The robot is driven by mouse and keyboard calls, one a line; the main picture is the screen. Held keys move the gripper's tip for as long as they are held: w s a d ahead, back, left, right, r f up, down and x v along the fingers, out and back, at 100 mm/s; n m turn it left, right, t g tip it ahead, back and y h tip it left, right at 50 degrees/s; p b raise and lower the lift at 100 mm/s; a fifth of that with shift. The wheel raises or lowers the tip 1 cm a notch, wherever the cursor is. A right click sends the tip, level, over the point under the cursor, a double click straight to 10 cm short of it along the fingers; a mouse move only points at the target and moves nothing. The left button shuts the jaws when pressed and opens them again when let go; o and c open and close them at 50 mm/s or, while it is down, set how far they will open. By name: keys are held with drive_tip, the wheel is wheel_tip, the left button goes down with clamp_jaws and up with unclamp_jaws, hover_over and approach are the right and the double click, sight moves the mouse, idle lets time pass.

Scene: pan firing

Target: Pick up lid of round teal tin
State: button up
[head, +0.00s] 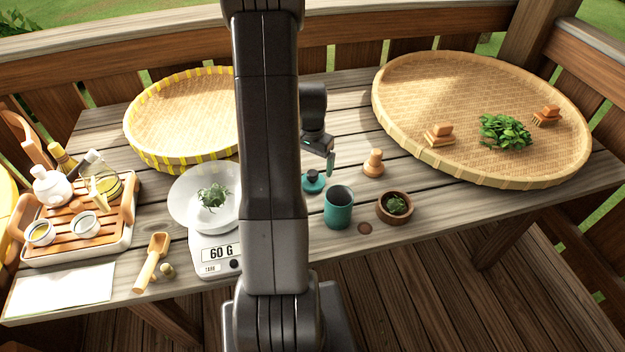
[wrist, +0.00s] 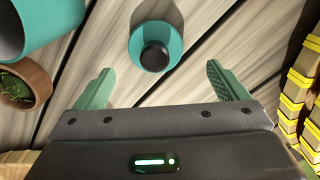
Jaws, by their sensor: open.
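The teal lid (head: 313,182) with a dark round knob lies on the wooden table, just behind the open teal tin (head: 339,208). In the wrist view the lid (wrist: 147,38) sits ahead of my gripper, between the lines of its two fingers, with the knob facing the camera. The tin's side (wrist: 32,28) shows at the upper left there. My gripper (wrist: 163,84) is open and empty, its green fingers apart on either side of the lid's line. In the head view my gripper (head: 330,160) hangs above and slightly right of the lid, partly hidden by my arm.
A wooden stamp-like piece (head: 373,163) and a small wooden bowl with leaves (head: 395,207) stand close to the right. A scale (head: 207,255) with a leaf-filled dish is left. Large woven trays (head: 400,110) (head: 150,105) lie behind. A tea tray (head: 75,255) is far left.

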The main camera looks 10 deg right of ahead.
sight(313, 172)
drive_tip(key=shift+s+f+p, duration=0.2)
drive_tip(key=shift+f+p, duration=0.1)
drive_tip(key=shift+f, duration=1.2)
drive_tip(key=shift+s+f+p, duration=0.2)
drive_tip(key=shift+f+p, duration=0.05)
drive_tip(key=shift+f, duration=1.25)
drive_tip(key=shift+c, duration=0.4)
drive_tip(key=c, duration=1)
